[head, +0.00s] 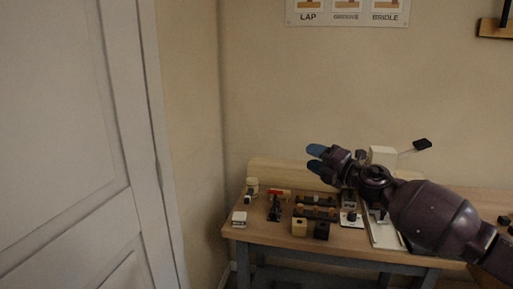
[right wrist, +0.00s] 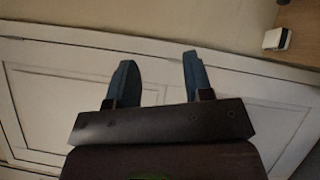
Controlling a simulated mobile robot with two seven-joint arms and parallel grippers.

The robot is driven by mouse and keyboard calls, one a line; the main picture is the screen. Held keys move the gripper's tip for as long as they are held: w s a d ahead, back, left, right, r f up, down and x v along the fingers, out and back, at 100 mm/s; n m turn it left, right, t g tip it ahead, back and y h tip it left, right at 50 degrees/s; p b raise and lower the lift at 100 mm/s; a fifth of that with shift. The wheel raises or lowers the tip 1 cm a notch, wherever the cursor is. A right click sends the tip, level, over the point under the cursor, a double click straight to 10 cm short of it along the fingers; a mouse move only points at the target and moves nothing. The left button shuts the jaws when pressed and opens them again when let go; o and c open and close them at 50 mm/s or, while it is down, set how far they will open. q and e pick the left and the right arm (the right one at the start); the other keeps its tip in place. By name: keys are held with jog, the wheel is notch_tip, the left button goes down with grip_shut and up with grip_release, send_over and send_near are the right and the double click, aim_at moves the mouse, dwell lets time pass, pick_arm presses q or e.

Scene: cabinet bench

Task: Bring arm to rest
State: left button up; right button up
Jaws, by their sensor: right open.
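My right gripper (head: 315,158) shows in the head view with its arm coming in from the right. It is raised above the bench and points left, with blue fingertips apart and nothing between them. In the right wrist view the two blue fingers (right wrist: 158,82) are spread and empty, with a white panelled door (right wrist: 60,75) behind them. My left gripper is in neither view.
A wooden bench (head: 262,238) stands against the wall, holding several small blocks and fixtures, including a white block (head: 239,218) at its left end. A white door (head: 60,120) fills the left side. A poster (head: 347,12) and shelf (head: 495,30) are on the wall.

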jog(key=s+d+f+m+t+h, duration=0.3)
jog(key=s+f+m+h, duration=0.5)
jog(key=s+f+m, duration=1.25)
jog(key=s+d+f+m+g+h, duration=0.1)
jog(key=s+d+f+m+g, duration=0.1)
jog(key=s+f, duration=0.4)
jog(key=s+d+f+m+g+h, duration=0.1)
jog(key=s+d+f+m+h, duration=0.1)
jog(key=s+f, duration=0.5)
jog(key=s+d+f+m+g+h, duration=0.2)
jog(key=s+d+f+m, duration=0.2)
jog(key=s, duration=0.9)
notch_tip(320, 180, down, 3)
jog(key=shift+s+d+m+g+p, duration=0.3)
jog(key=shift+s+d+m+p, duration=0.05)
jog(key=shift+c, duration=0.4)
